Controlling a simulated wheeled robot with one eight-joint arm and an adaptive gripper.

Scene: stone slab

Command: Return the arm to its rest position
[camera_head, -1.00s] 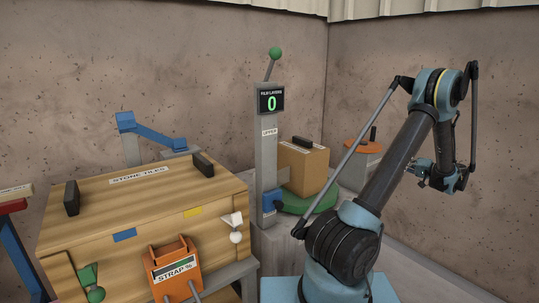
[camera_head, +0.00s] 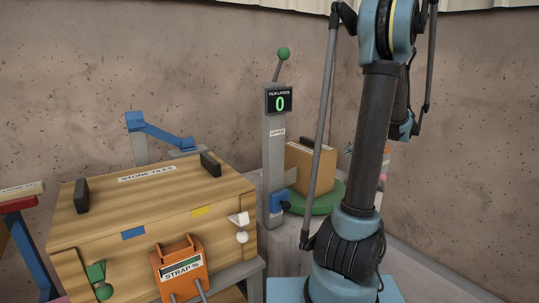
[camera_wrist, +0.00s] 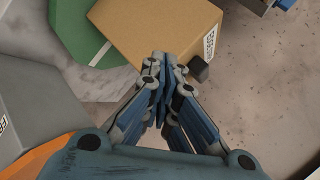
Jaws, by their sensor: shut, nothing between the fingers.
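My arm (camera_head: 376,140) stands nearly upright at the right in the head view, its upper part running out of the top of the picture. My gripper (camera_wrist: 163,66) is shut and empty in the wrist view, with its fingertips together. The tips show in front of a brown cardboard box (camera_wrist: 150,30); I cannot tell the gap between them. In the head view the gripper is mostly hidden behind my arm.
The cardboard box (camera_head: 308,170) sits on a green turntable (camera_head: 328,198) beside a grey post with a "0" display (camera_head: 279,101). A wooden "STONE TILES" crate (camera_head: 150,205) and an orange strap device (camera_head: 180,271) stand at the left. Walls close the back and right.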

